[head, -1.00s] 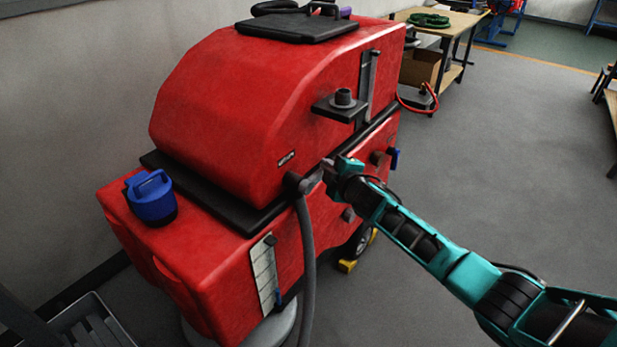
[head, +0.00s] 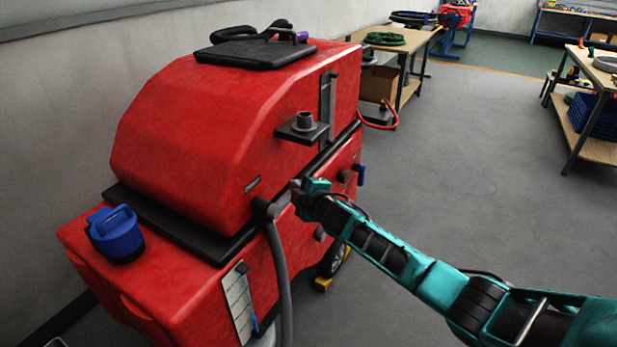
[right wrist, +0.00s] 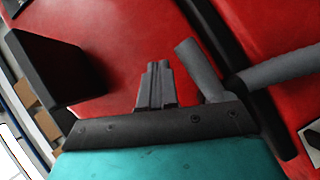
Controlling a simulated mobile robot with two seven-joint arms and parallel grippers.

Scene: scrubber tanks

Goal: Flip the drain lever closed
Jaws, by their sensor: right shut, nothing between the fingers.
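The red scrubber tank (head: 200,130) stands against the wall. A grey drain hose (head: 279,270) hangs from a dark fitting (head: 264,208) on its side. A short grey lever (head: 283,199) sticks out beside that fitting; it looks like the drain lever. My right gripper (head: 297,187) is shut and empty, close to the lever's outer end. In the right wrist view the shut fingers (right wrist: 156,85) are just left of the grey lever (right wrist: 194,66), with a small gap at the tips. Contact lower down cannot be told. My left gripper is out of view.
A black bracket (head: 302,130) juts from the tank above my right gripper. A blue-capped filler (head: 116,235) sits at the left. Open floor (head: 460,180) lies to the right; workbenches stand behind.

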